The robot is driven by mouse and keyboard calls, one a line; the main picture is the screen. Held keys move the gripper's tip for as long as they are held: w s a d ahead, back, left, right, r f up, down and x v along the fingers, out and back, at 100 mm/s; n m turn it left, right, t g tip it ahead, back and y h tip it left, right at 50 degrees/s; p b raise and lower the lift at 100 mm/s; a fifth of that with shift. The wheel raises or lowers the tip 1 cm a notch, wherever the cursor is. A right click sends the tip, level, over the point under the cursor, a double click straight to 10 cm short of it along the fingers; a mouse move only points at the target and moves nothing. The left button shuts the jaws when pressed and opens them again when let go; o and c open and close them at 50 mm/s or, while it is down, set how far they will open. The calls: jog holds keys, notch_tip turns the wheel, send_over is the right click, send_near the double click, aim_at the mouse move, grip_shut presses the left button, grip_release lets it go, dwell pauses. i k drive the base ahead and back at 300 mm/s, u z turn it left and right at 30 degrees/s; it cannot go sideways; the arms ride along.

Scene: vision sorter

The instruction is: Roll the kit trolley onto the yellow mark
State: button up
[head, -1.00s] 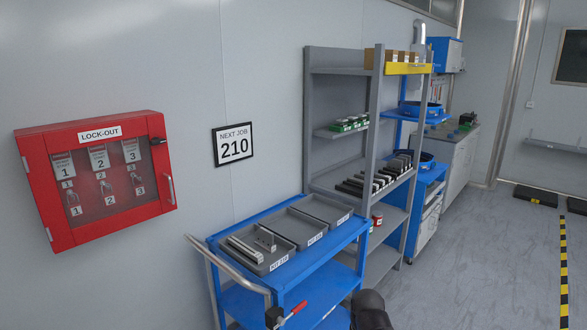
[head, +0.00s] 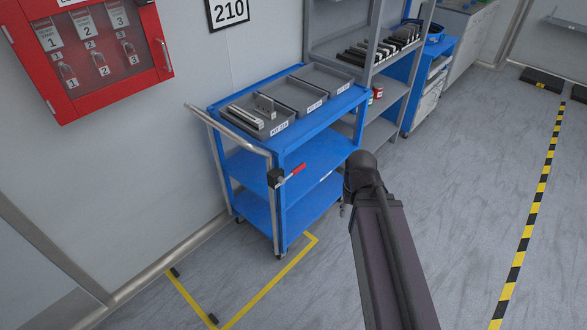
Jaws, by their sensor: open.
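The kit trolley (head: 255,165) is blue with three shelves and stands by the wall in mid-picture. Its bent grey push handle (head: 225,130) is at the left end, with a black block and a red lever (head: 291,172) at its near end. The yellow mark (head: 268,287) is an outline on the floor at the trolley's near left end. The trolley's near left wheel (head: 281,256) is close to its right-hand line; the trolley hides part of the outline. My arm reaches up from the bottom at right of the trolley; my gripper does not show.
Grey trays (head: 300,95) sit on the trolley top, one holding metal parts. Small dark blocks (head: 212,318) lie at the mark's left end. A grey shelf rack (head: 385,85) stands right beyond the trolley. A red lock-out box (head: 90,55) hangs on the wall. Floor is clear at right, up to a black-yellow line (head: 525,225).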

aim_at(281, 213)
jog(key=k, duration=1.3)
jog(key=u, duration=0.4)
jog(key=i, duration=2.05)
jog(key=z, duration=0.35)
